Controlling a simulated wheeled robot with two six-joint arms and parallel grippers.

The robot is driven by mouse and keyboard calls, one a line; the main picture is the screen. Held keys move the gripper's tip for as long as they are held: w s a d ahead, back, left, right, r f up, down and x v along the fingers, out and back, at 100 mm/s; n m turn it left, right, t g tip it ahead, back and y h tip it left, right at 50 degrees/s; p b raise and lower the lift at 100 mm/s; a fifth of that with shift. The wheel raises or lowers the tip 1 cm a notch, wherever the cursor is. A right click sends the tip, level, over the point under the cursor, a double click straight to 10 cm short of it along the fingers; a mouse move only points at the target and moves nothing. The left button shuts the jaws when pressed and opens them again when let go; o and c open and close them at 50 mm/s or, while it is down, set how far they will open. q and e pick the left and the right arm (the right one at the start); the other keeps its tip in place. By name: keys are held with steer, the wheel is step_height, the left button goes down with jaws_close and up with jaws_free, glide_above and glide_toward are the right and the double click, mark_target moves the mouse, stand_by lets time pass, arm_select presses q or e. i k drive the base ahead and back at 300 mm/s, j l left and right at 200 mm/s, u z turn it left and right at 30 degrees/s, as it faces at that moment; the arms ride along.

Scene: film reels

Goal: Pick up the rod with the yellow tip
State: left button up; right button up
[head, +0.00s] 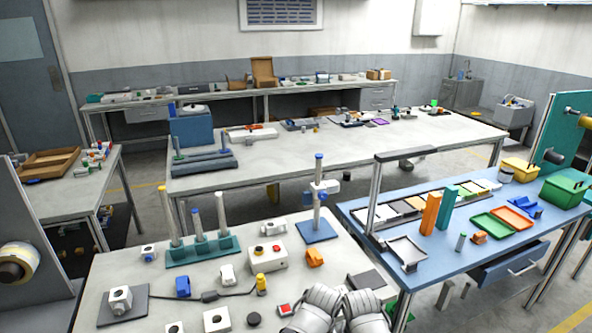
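A teal stand (203,249) on the near table holds three upright pale rods in a row. The left rod (170,218) has a small tip that looks yellowish. The middle rod (197,226) is shorter with a blue tip. The right rod (221,213) has a tip whose colour is too small to tell. Two pale ribbed parts of my own arms show side by side at the bottom edge, well to the right of the stand. No gripper fingers show.
The near table (120,262) also carries a control box with buttons (267,256), a yellow-topped piece (261,284), a blue block (183,286) and a blue-based post (318,208). A blue workbench (455,262) stands at the right. Little loose clutter touches the stand.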

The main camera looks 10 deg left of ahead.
mark_target(164, 196)
steer(key=u, duration=1.3)
